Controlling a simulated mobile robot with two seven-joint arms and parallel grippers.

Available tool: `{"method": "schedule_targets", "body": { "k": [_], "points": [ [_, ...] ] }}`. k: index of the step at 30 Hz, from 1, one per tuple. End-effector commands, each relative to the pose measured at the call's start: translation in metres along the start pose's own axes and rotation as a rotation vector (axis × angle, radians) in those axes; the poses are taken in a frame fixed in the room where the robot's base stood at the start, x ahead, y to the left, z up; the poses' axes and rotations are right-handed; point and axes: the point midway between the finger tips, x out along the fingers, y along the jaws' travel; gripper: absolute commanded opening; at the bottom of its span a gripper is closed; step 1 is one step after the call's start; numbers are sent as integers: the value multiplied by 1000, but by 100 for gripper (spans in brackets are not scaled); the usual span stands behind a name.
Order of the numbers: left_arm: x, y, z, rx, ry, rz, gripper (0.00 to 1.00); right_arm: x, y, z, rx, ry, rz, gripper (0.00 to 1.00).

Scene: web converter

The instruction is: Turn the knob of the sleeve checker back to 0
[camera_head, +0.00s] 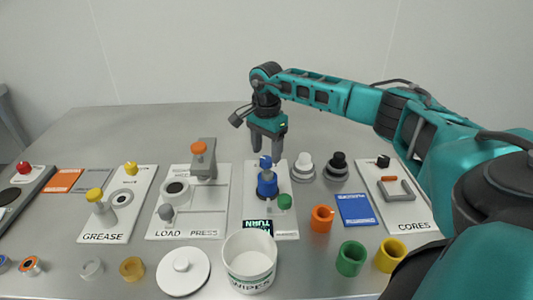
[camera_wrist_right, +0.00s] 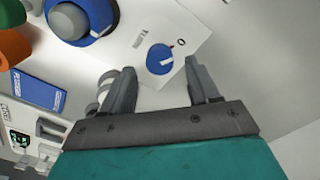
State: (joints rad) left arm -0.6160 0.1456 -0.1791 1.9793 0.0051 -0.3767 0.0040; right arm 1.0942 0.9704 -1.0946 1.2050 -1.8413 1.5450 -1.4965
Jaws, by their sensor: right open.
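The sleeve checker (camera_head: 255,229) is a white plate at the middle of the table, with a larger blue and grey part (camera_head: 267,184) on it. Its small blue knob (camera_wrist_right: 159,59) has a white mark on its lower right side, turned away from the printed 0 and the small red mark. The knob (camera_head: 265,161) also shows in the head view at the plate's far end. My right gripper (camera_head: 267,133) points down above that end. In the right wrist view its open fingers (camera_wrist_right: 160,66) appear on either side of the knob, apart from it. My left gripper is out of view.
The load press (camera_head: 218,211) stands left of the checker. White and black round pieces (camera_head: 319,168) and a blue card (camera_head: 356,210) lie to its right.

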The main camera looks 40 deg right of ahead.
Motion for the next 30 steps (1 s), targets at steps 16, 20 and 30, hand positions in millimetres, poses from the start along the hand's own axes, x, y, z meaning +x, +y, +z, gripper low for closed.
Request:
{"method": "schedule_targets", "body": {
  "k": [16,20,30],
  "points": [
    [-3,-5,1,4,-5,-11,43,-103,-1,0,-1,0,-4,60],
    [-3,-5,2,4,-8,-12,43,-108,0,0,-1,0,-2,60],
    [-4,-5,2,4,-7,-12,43,-108,0,0,-1,0,-2,60]
  ]
}}
